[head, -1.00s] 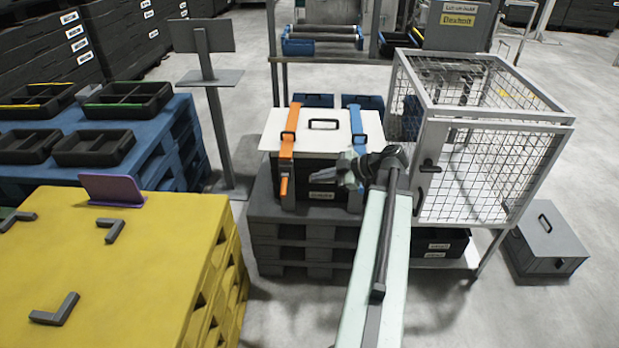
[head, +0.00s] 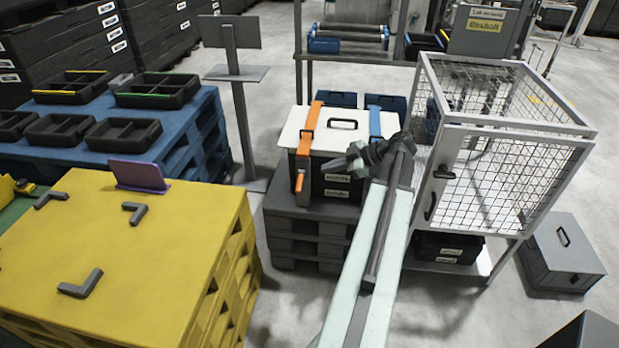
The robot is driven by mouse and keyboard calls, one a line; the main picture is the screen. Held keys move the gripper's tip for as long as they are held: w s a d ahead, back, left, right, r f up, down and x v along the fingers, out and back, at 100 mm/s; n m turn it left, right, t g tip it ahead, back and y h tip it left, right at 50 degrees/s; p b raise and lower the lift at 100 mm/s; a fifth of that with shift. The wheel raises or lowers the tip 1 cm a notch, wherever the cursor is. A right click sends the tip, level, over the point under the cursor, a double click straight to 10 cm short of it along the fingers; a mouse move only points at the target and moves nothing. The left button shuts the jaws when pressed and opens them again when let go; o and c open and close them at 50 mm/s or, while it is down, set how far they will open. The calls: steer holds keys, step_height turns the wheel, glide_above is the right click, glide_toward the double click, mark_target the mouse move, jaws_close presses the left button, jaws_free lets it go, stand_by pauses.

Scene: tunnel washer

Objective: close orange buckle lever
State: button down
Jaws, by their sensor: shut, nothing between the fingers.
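The orange strap (head: 308,135) runs over the white lid (head: 335,128) of a black box (head: 325,182) and down its front. Its orange buckle lever (head: 299,182) hangs at the strap's lower end, on the left of the box's front. A blue strap (head: 375,122) crosses the lid on the right, its lower part hidden behind my arm. My gripper (head: 328,164) is shut and empty, pointing left in front of the box. It appears apart from the orange lever, to its right and slightly higher in the picture. Its depth from the box front is hard to tell.
The box stands on a dark pallet stack (head: 290,222). A wire mesh cage (head: 500,165) stands close on the right. A yellow pallet (head: 150,250) is at the left front, with a blue pallet (head: 195,125) behind. Bare floor shows between the pallets.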

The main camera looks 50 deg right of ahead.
steer(key=b, duration=0.6)
glide_above(299, 184)
steer(key=s, duration=0.3)
step_height(299, 184, down, 6)
steer(key=f+b, duration=0.2)
steer(key=f, duration=0.1)
steer(key=shift+w+d+f+b, duration=0.1)
steer(key=shift+w+d+b, duration=0.2)
steer(key=shift+d+b, duration=0.1)
